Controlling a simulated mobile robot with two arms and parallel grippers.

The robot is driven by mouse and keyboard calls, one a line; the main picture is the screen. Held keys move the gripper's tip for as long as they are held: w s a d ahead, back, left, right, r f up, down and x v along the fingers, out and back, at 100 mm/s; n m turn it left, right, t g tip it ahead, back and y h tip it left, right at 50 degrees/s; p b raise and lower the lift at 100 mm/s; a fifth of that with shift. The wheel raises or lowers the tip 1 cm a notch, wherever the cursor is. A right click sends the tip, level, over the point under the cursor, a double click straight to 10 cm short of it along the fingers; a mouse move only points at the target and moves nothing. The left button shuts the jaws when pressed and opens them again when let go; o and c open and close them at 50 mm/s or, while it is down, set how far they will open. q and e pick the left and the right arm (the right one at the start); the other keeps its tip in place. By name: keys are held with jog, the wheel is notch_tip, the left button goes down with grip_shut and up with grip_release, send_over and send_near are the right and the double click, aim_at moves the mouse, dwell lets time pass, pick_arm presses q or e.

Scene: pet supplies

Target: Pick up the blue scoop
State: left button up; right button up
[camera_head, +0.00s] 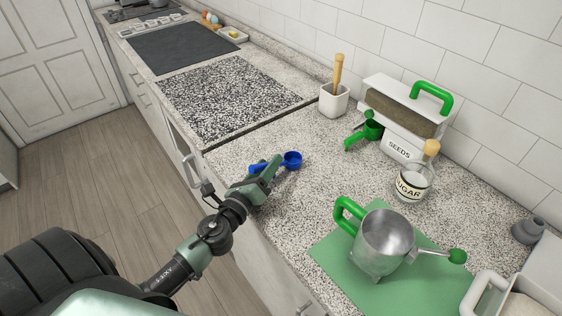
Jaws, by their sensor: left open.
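The blue scoop (291,160) lies on the speckled counter near its front edge, with its bowl to the right and its handle pointing left. My left gripper (269,169) is open at the scoop's handle, and its fingers cover part of the handle. The handle's end shows to the left of the fingers. I cannot tell whether the fingers touch it. My right gripper is not in view.
A green scoop (372,130) is by the seeds box (402,146). A metal jug (385,243) is on a green mat (335,262). The counter around the blue scoop is clear.

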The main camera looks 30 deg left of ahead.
pick_arm(q)
grip_shut()
